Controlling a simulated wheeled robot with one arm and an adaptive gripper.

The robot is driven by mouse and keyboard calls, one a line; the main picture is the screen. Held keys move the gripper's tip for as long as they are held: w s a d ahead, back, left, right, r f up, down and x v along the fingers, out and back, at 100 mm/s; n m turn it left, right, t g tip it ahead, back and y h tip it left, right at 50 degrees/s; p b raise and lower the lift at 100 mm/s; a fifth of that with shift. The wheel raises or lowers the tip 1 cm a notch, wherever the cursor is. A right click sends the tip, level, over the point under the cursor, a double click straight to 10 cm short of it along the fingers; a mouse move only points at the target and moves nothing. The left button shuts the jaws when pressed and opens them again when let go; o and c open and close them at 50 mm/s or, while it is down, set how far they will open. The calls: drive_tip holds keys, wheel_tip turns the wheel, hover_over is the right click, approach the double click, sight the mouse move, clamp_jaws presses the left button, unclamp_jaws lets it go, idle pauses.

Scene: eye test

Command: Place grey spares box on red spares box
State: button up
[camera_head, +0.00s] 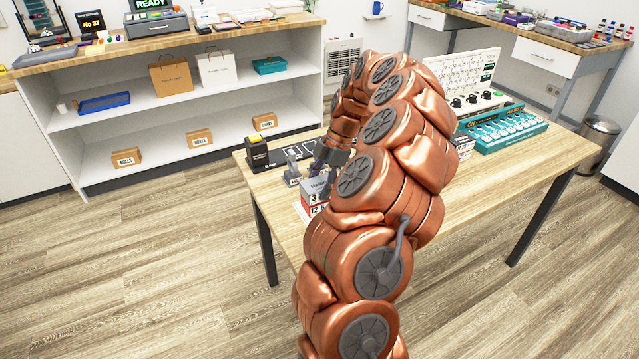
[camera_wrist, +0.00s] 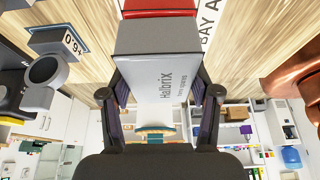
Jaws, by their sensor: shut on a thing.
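My gripper (camera_wrist: 160,90) is shut on the grey spares box (camera_wrist: 158,68), with one dark finger on each side of it. The grey box reads "Halbrix" in the wrist view. The red spares box (camera_wrist: 158,5) shows just past the grey box's far edge at the top of that view. In the head view the grey box (camera_head: 313,187) appears directly above the red box (camera_head: 316,211) at the table's left part, partly hidden by my arm. I cannot tell whether the two boxes touch or a small gap stays between them.
The wooden table (camera_head: 470,200) carries a black holder (camera_head: 257,153) and a small grey stand (camera_head: 292,170) left of the boxes. A teal tray unit (camera_head: 500,132) stands at the right. A white "BAY A" marking (camera_wrist: 208,18) lies beside the red box. The table's front right is clear.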

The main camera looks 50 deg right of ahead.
drive_tip(key=shift+f, duration=0.1)
drive_tip(key=shift+f, duration=0.1)
drive_tip(key=o, duration=1.2)
drive_tip(key=shift+r, duration=0.3)
drive_tip(key=shift+b+v, duration=0.5)
drive_tip(key=shift+v, duration=5.4)
